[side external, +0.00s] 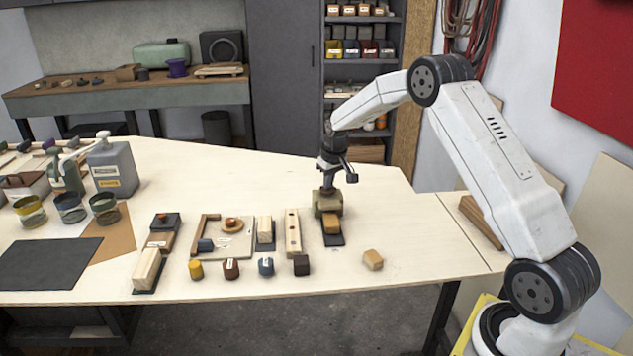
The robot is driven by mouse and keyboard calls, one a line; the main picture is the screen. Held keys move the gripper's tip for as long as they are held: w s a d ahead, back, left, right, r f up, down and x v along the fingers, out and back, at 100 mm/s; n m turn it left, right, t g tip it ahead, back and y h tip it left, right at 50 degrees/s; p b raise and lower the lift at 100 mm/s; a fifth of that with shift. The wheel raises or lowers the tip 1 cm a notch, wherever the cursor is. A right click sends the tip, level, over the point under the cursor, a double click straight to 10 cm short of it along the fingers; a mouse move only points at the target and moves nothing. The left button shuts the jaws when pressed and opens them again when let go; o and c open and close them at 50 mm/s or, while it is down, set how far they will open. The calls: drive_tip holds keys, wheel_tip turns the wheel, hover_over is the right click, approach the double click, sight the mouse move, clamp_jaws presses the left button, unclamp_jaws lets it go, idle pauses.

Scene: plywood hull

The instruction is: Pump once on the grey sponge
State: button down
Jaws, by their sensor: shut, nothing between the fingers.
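A grey pump bottle (112,168) with a yellow label stands on the left of the plywood table. A smaller green-grey bottle (66,176) with a spout stands just left of it. My gripper (328,189) is shut and points straight down at the middle right, well to the right of the bottles. Its tip is at or just over an olive-brown block (328,204); I cannot tell if they touch. No thing is clearly a grey sponge at this size. Dark blocks (165,222) at the left middle are too small to identify.
An orange block (332,223) on a dark pad stands in front of my gripper. A tan block (373,260) lies to its right. A dark mat (48,263) is front left. The table's back middle is clear.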

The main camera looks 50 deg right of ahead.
drive_tip(key=shift+w+v, duration=0.25)
drive_tip(key=shift+v, duration=0.9)
drive_tip(key=shift+w+v, duration=0.2)
drive_tip(key=shift+v, duration=0.95)
drive_tip(key=shift+w+v, duration=0.25)
drive_tip(key=shift+v, duration=0.85)
drive_tip(key=shift+d+r, duration=0.2)
drive_tip(key=shift+s+a, duration=0.15)
drive_tip(key=shift+a, duration=0.3)
drive_tip(key=s+a+f+n, duration=0.1)
drive_tip(key=s+a+f, duration=0.1)
drive_tip(key=s+a, duration=0.9)
drive_tip(key=s+a+f+n, duration=0.2)
drive_tip(key=s+a, duration=0.9)
drive_tip(key=s, duration=0.3)
drive_tip(key=shift+y, duration=0.3)
